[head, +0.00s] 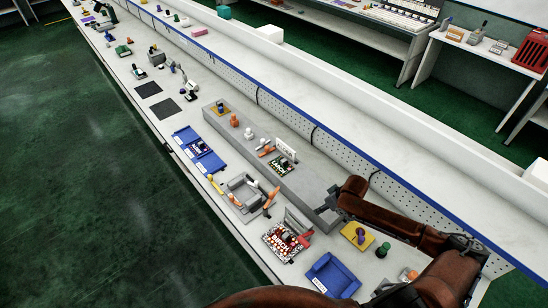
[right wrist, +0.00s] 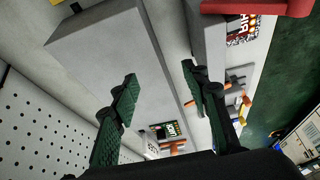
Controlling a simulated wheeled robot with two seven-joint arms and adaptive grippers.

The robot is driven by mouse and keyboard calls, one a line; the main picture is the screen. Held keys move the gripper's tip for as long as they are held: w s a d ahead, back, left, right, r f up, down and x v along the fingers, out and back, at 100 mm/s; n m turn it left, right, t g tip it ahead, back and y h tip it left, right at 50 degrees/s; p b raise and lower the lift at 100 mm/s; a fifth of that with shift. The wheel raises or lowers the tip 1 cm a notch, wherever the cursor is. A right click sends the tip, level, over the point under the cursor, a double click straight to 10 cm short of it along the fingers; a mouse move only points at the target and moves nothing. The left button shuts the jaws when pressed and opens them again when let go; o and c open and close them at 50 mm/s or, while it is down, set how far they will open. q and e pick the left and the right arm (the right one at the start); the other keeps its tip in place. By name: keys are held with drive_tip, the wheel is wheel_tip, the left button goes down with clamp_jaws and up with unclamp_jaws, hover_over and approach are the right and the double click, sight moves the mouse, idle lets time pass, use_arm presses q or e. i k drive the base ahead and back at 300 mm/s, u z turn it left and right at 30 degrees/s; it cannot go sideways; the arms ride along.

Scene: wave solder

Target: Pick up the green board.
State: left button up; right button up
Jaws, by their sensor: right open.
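The green board (head: 281,166), small with dark and light parts, lies on the long grey raised block beside a white upright plate. In the right wrist view the green board (right wrist: 166,131) shows small, beyond and between my fingers. My right gripper (head: 330,206) is over the near end of the grey block, to the right of the board and apart from it. In the right wrist view the right gripper (right wrist: 158,84) has its two green fingers spread wide with nothing between them. My left gripper is not in view.
A grey fixture (head: 243,190), a red-and-white board (head: 284,241) and blue trays (head: 332,276) crowd the bench front. A perforated panel (head: 340,147) runs behind. The grey block (head: 306,190) is bare between gripper and board.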

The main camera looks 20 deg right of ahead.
sight(280, 166)
drive_tip(key=i, duration=1.05)
drive_tip(key=z, duration=0.05)
